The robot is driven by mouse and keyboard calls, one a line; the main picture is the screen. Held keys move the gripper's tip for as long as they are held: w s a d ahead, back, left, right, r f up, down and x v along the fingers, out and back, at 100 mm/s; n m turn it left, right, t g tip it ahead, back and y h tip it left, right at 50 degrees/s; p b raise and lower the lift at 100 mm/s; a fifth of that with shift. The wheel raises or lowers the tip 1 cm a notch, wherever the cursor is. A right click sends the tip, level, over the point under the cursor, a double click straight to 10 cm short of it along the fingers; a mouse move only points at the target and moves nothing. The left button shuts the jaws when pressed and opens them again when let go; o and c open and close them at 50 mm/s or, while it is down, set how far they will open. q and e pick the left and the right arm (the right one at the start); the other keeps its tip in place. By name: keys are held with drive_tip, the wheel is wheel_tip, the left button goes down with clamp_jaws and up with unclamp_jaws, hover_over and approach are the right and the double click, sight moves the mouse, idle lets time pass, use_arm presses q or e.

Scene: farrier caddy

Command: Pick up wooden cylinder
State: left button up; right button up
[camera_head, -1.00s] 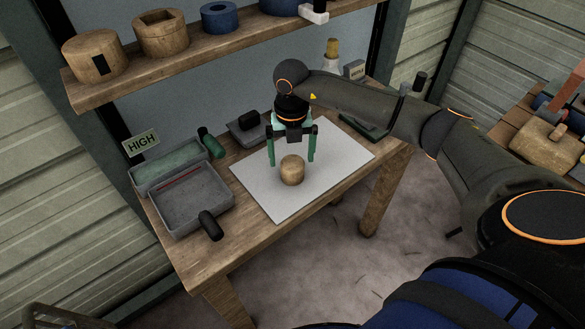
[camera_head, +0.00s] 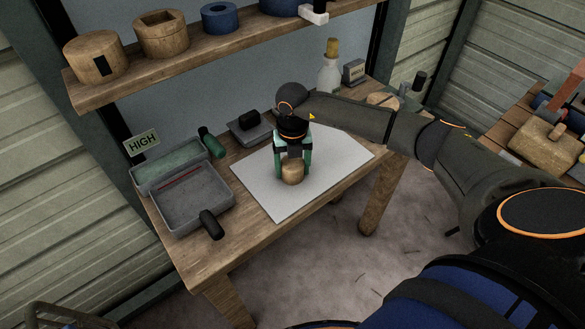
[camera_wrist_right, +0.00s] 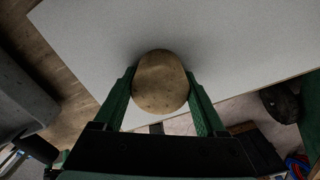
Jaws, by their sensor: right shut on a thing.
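The wooden cylinder (camera_head: 292,174) is light brown and stands upright on the white sheet on the table. In the right wrist view its round top (camera_wrist_right: 161,82) lies between the two green fingers. My right gripper (camera_head: 292,172) reaches down from above and is shut on the cylinder, one finger on each side. It also shows in the right wrist view (camera_wrist_right: 162,92). The cylinder appears to rest on the sheet; I cannot tell any gap beneath it. My left gripper is not in view.
The white sheet (camera_head: 276,205) covers the middle of the wooden table (camera_head: 190,260). A grey open tray (camera_head: 183,222) with a dark handle is at left. A bottle (camera_head: 328,77) stands at the back. The shelf above (camera_head: 135,86) holds wooden and blue pieces.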

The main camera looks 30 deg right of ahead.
clamp_jaws()
drive_tip(key=shift+r, duration=0.15)
drive_tip(key=shift+r, duration=0.2)
wheel_tip(320, 180, up, 2)
drive_tip(key=shift+w+r+b, duration=0.1)
drive_tip(key=shift+b, duration=0.2)
drive_tip(key=s+a+r+b, duration=0.1)
drive_tip(key=s+a+r, duration=0.2)
drive_tip(key=a+r, duration=0.7)
drive_tip(key=a, duration=0.3)
drive_tip(key=shift+a, duration=0.4)
drive_tip(key=shift+s+r, duration=0.1)
